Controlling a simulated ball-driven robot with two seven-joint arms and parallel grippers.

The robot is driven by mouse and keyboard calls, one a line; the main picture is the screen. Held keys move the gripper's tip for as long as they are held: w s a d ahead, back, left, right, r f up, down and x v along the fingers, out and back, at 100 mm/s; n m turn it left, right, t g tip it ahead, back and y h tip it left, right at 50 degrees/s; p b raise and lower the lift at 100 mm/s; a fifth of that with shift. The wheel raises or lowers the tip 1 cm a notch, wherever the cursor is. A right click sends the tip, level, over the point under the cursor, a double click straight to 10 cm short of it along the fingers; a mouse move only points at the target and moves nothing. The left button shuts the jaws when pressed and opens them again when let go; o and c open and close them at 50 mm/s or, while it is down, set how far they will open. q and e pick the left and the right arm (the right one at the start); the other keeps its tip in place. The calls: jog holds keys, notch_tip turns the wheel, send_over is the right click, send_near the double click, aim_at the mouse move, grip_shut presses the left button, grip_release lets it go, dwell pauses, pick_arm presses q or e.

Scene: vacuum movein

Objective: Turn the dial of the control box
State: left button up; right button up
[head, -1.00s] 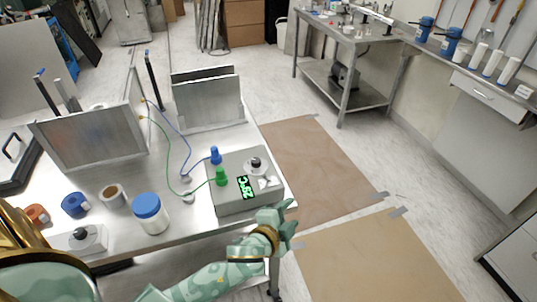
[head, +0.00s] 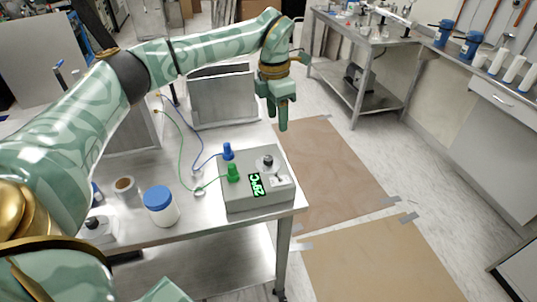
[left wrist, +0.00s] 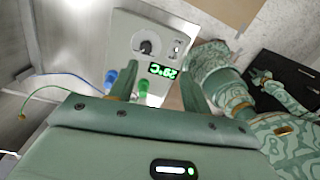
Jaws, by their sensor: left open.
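The control box (head: 258,180) is a grey box on the table's right end, with a black dial (head: 267,161) on top and a green readout (head: 256,184). A blue plug (head: 228,151) and a green plug (head: 233,173) stand on its left side. My left gripper (head: 277,117) is open and empty, pointing down, above and beyond the box. In the left wrist view, the dial (left wrist: 146,47) shows beyond the open fingers (left wrist: 157,85), apart from them. What looks like my right gripper (left wrist: 263,77) shows small there; its jaws are unclear.
A white jar with a blue lid (head: 160,205) and a tape roll (head: 125,187) stand left of the box. Metal plates (head: 222,98) stand behind it. Wires run from the plugs.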

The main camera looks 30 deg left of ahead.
aim_at(268, 158)
pick_arm(q)
jog(key=shift+n+y, duration=0.4)
jog(key=f+b, duration=0.1)
jog(key=f, duration=0.4)
jog(key=a+f+b, duration=0.1)
jog(key=f, duration=0.3)
jog(key=a+f+b, duration=0.1)
jog(key=f+b, duration=0.1)
jog(key=f, duration=0.3)
jog(key=shift+s+a+f, duration=0.1)
jog(key=shift+a+f, duration=0.1)
jog(key=shift+f, duration=0.15)
jog(key=c, duration=1)
